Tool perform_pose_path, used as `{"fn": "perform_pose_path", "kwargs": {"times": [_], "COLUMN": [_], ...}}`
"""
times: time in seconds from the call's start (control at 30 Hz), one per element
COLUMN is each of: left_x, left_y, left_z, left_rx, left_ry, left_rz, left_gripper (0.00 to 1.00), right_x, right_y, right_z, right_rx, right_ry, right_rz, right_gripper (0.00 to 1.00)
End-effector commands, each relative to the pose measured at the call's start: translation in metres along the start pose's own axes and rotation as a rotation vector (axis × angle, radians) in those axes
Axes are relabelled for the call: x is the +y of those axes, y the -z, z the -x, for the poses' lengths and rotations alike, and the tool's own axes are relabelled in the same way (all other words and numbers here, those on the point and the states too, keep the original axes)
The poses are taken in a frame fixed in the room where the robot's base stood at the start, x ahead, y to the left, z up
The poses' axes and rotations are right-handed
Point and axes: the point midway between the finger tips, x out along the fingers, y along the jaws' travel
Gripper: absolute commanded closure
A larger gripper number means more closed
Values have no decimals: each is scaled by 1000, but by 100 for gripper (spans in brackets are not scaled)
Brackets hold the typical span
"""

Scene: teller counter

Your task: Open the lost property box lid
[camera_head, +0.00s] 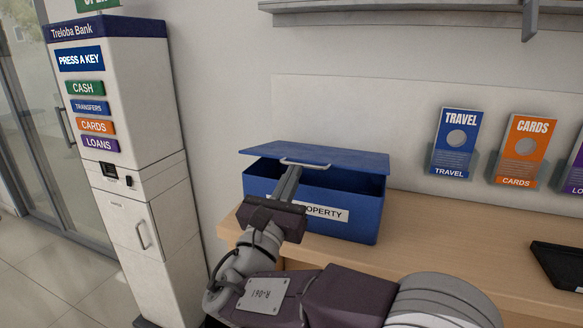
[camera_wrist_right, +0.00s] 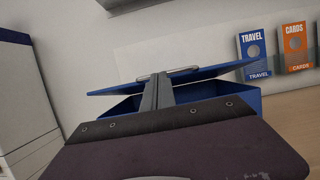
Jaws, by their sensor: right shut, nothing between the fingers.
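The blue lost property box (camera_head: 360,225) stands on the wooden counter, with a white label on its front, partly hidden by my right gripper. Its blue lid (camera_head: 345,157) is part-way raised, with a dark gap between it and the box rim. A pale bar handle (camera_head: 305,163) is on the lid's front edge. My right gripper (camera_head: 293,172) is shut and empty, its fingertips at the handle and lid edge; I cannot tell whether they touch. The right wrist view also shows the fingers (camera_wrist_right: 160,76) in front of the lid (camera_wrist_right: 210,72) and box (camera_wrist_right: 245,101). My left gripper is out of view.
A white bank kiosk (camera_head: 165,195) stands left of the counter (camera_head: 430,225). Travel (camera_head: 456,142) and cards (camera_head: 525,150) leaflet holders are on the wall to the right. A dark device (camera_head: 560,265) lies at the right. A shelf (camera_head: 400,8) is above. Counter between box and device is clear.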

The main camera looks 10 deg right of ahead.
Motion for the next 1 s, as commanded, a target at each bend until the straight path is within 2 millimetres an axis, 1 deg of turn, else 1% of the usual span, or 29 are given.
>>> {"fn": "perform_pose_path", "kwargs": {"times": [0.03,0.1,0.17,0.2,0.27,0.3,0.37,0.4,0.57,0.6,0.67,0.7,0.8,0.9,1.0], "left_x": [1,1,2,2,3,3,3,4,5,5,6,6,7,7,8], "left_y": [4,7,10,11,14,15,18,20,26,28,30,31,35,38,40], "left_z": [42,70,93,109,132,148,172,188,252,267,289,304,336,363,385], "left_rx": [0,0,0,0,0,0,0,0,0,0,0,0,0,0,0], "left_ry": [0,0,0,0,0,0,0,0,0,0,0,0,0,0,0], "left_rz": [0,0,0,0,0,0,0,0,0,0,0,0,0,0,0], "left_gripper": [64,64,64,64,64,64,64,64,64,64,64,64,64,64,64], "right_x": [0,-1,-1,-1,-1,-1,-1,-2,-2,-2,-2,-2,-3,-2,-2], "right_y": [-34,-50,-63,-71,-82,-90,-100,-107,-132,-137,-144,-148,-157,-163,-167], "right_z": [-14,-24,-33,-39,-49,-56,-66,-74,-105,-114,-126,-135,-157,-179,-200], "right_rx": [38,98,148,182,231,264,315,348,481,514,563,596,678,749,745], "right_ry": [0,2,2,2,3,4,3,4,4,5,5,6,6,4,3], "right_rz": [-3,-3,-3,-2,-3,-2,-2,-2,-3,-2,-3,-3,-4,-2,1], "right_gripper": [100,100,100,100,100,100,100,100,100,100,100,100,100,100,100]}}
